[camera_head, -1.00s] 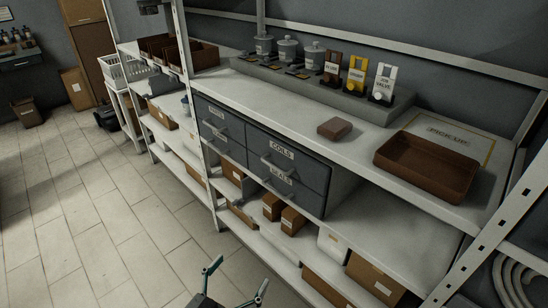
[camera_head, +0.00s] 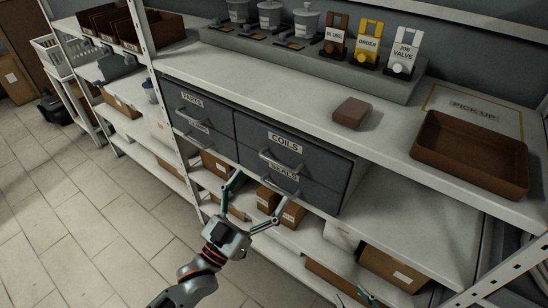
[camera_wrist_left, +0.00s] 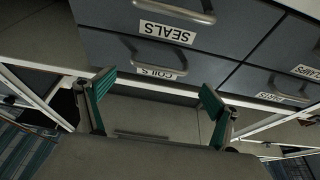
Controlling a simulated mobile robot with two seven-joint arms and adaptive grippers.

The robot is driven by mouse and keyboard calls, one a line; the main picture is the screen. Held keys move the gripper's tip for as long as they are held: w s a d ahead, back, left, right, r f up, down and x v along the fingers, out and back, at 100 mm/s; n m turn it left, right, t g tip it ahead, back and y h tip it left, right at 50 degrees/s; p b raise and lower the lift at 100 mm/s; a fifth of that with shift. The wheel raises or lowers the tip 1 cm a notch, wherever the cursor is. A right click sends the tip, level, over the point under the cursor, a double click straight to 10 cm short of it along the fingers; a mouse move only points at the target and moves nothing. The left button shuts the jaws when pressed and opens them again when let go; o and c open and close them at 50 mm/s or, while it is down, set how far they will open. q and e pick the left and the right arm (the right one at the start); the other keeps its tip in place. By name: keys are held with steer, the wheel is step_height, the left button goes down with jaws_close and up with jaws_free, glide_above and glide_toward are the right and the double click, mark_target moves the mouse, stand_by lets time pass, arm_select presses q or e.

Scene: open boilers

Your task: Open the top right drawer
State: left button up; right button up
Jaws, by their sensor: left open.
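The top right drawer, labelled COILS (camera_head: 305,153), is shut in a grey four-drawer cabinet under the shelf top. Its bar handle (camera_head: 282,164) is free. The SEALS drawer (camera_head: 315,189) is shut below it. My left gripper (camera_head: 258,190) is open and empty, in front of and below these drawers, fingers pointing toward the cabinet. In the left wrist view the labels are upside down; the COILS drawer (camera_wrist_left: 190,78) appears beyond my open left gripper (camera_wrist_left: 155,98), apart from its fingers. Only a teal tip of my right gripper (camera_head: 366,295) shows at the bottom edge.
The PARTS drawer (camera_head: 196,102) is at the left. A brown tray (camera_head: 470,165) and a small brown block (camera_head: 351,112) are on the shelf top. Cardboard boxes (camera_head: 395,268) fill the lower shelf. A white upright post (camera_head: 150,60) stands left of the cabinet. The floor in front is clear.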

mark_target(277, 162)
arm_select(q)
steer(key=x, duration=0.7)
steer(key=shift+w+d+r, duration=0.15)
steer(key=shift+w+d, duration=0.05)
steer(key=shift+d, duration=0.05)
arm_select(e)
steer(key=shift+s+d+f, duration=0.1)
steer(key=shift+s+f, duration=0.05)
steer(key=shift+s, duration=0.35)
